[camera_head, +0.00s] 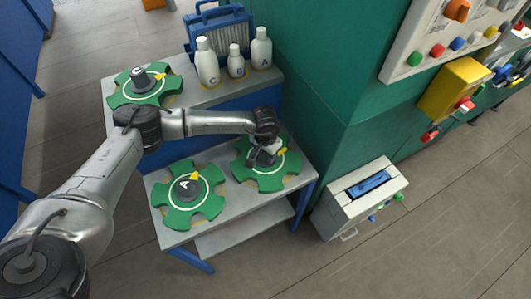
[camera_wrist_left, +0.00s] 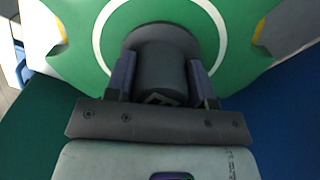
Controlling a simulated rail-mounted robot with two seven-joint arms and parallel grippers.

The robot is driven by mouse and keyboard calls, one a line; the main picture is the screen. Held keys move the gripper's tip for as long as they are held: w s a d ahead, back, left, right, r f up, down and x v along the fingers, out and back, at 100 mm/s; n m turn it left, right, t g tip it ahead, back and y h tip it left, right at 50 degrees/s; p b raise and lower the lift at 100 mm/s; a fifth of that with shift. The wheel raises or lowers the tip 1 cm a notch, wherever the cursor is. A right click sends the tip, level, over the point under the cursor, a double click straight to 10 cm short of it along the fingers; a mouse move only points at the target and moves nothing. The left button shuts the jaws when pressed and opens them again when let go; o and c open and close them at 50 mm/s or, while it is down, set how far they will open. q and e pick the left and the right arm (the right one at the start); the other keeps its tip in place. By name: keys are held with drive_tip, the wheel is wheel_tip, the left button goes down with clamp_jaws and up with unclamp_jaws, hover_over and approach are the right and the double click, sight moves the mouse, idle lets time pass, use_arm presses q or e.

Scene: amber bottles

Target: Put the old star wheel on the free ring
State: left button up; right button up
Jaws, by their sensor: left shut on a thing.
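Three green star wheels with white circles and dark hubs lie on the grey bench. One is at the far left (camera_head: 122,96), one marked A at the front left (camera_head: 209,207), one at the right (camera_head: 250,177). My left gripper (camera_head: 264,153) is over the right wheel, and in the left wrist view its fingers (camera_wrist_left: 160,85) are shut on that wheel's dark hub (camera_wrist_left: 165,60). The held wheel's green face fills the top of that view (camera_wrist_left: 85,40). I cannot tell whether it touches the bench. No free ring shows clearly. My right gripper is not in view.
White bottles (camera_head: 207,65) and a blue crate (camera_head: 218,35) stand at the back of the bench (camera_head: 225,98). A green wall (camera_head: 310,70) rises close to its right. A grey box with a blue slot (camera_head: 358,195) is at the lower right.

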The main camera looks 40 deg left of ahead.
use_arm(q)
drive_tip(key=o, duration=1)
drive_tip(key=shift+o, duration=0.8)
wheel_tip(320, 180, up, 14)
drive_tip(key=p, duration=0.2)
drive_tip(key=shift+p, duration=0.35)
